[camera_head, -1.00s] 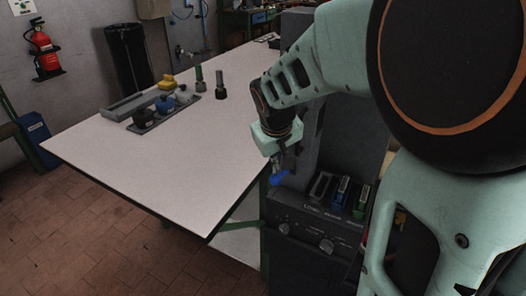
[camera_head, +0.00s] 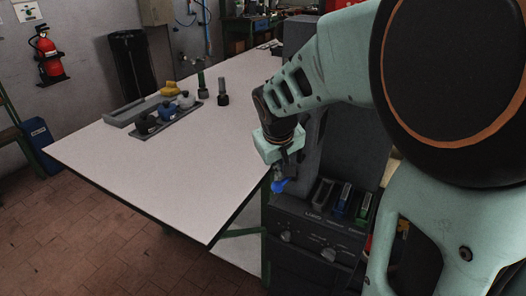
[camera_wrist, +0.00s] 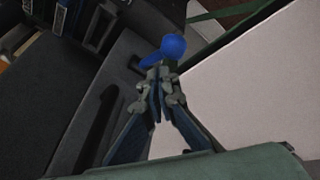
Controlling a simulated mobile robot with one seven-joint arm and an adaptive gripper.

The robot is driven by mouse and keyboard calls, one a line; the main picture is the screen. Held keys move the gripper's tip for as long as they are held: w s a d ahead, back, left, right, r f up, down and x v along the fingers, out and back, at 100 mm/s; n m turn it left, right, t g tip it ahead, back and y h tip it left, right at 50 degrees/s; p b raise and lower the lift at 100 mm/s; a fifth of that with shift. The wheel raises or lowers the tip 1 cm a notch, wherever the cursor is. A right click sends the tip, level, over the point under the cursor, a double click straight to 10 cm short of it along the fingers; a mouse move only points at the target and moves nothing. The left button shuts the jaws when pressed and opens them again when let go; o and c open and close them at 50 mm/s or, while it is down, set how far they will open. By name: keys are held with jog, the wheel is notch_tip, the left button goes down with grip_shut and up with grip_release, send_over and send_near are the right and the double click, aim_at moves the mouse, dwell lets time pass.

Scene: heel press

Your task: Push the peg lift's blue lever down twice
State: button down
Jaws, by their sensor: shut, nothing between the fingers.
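The blue lever (camera_head: 280,185) sticks out from the left side of the dark grey peg lift (camera_head: 345,140), beside the white table. In the wrist view its round blue knob (camera_wrist: 173,46) and short blue arm (camera_wrist: 149,61) show just beyond my fingertips, by a slot in the dark panel. My gripper (camera_head: 287,172) points down at the lever from above. In the wrist view my gripper (camera_wrist: 160,72) is shut and empty, its fingertips overlapping the knob's near edge. I cannot tell whether they touch it. My fingers partly hide the lever in the head view.
The machine's front has slots with blue and green pieces (camera_head: 342,200) and knobs (camera_head: 328,254). The white table (camera_head: 160,185) lies left, with a grey tray (camera_head: 165,128) of coloured knobbed pieces and two upright pegs (camera_head: 223,92) at the back.

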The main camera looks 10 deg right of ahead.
jog(key=shift+f, duration=0.1)
dwell(0.3)
jog(key=shift+s+f+b, duration=0.15)
jog(key=shift+f+b, duration=0.2)
jog(key=shift+b, duration=0.15)
notch_tip(320, 180, down, 7)
jog(key=s+a+b, duration=0.1)
jog(key=s+b, duration=0.1)
jog(key=b, duration=0.4)
jog(key=shift+a+r+b, duration=0.2)
jog(key=shift+a+b, duration=0.1)
dwell(5.5)
